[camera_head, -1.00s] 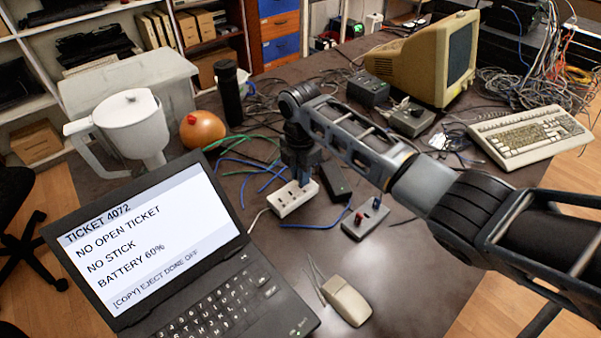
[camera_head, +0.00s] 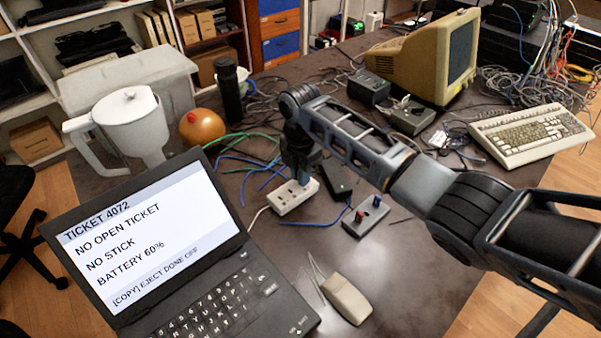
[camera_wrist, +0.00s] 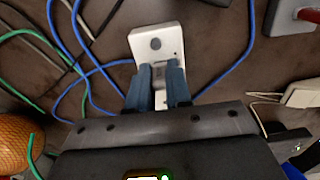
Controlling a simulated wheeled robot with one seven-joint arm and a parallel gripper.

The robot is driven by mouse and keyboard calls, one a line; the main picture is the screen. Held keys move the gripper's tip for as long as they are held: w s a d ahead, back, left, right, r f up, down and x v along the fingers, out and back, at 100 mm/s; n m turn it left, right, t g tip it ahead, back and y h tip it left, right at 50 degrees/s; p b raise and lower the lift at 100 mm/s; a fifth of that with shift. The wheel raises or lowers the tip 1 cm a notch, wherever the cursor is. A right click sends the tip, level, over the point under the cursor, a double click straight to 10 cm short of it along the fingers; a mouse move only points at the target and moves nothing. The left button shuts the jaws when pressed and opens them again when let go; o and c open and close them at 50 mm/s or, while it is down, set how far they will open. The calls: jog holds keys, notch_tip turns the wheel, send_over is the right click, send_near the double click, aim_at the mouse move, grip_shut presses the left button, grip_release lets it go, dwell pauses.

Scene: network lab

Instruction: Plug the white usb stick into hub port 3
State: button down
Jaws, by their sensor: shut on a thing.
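The white hub (camera_head: 288,201) lies on the dark table right of the laptop, with slots along its top. In the wrist view, the hub (camera_wrist: 146,37) shows a round dark spot at its far end. My gripper (camera_head: 303,179) points down at the right part of the hub. In the wrist view, its two blue fingers (camera_wrist: 160,80) are close together over the hub, shut on the white usb stick, which is mostly hidden between them. I cannot tell whether the stick touches a port, nor read port numbers. The laptop (camera_head: 160,232) screen reads "NO STICK".
A grey block (camera_head: 362,222) with a red and a blue piece stands right of the hub. A black box (camera_head: 337,178) is close behind it. Blue and green cables lie behind and left. An orange round object (camera_head: 203,128) is back left.

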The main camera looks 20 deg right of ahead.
jog(key=shift+f, duration=0.3)
dwell(0.4)
jog(key=c, duration=1)
grip_release()
jog(key=shift+o, duration=0.2)
jog(key=shift+r+b, duration=0.4)
jog(key=shift+r, duration=3.5)
